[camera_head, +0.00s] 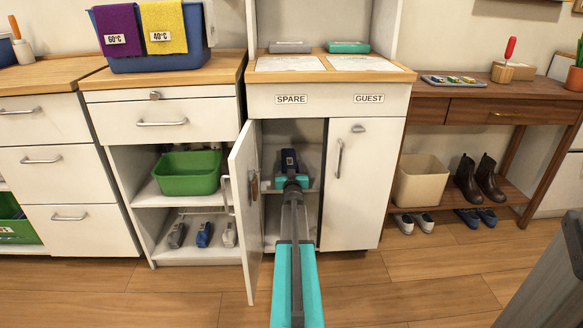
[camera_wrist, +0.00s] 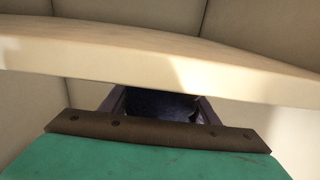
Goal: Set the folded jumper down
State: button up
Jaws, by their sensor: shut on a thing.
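The folded jumper appears as a small dark blue bundle (camera_head: 289,159) inside the open left half of the cabinet under the SPARE label. My gripper (camera_head: 290,172) reaches in through the doorway and is shut on it. In the wrist view, dark blue cloth (camera_wrist: 160,104) shows between the fingers of my gripper (camera_wrist: 158,98), just past its brown plate. A pale board edge crosses that view and hides the far part of the jumper. I cannot tell whether the jumper touches the shelf.
The cabinet's left door (camera_head: 245,205) stands open, close to my arm's left side. Its right door (camera_head: 349,185) is shut. An inner shelf (camera_head: 305,183) lies at gripper height. Grey (camera_head: 290,47) and teal (camera_head: 348,47) folded items lie on top. A green basin (camera_head: 188,172) stands left.

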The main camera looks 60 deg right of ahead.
jog(key=shift+f, duration=0.1)
jog(key=o, duration=1.4)
jog(key=shift+r, duration=0.25)
jog(key=shift+p+v, duration=1.55)
jog(key=shift+v, duration=4.45)
jog(key=shift+f, duration=0.1)
jog(key=shift+w+a, duration=0.1)
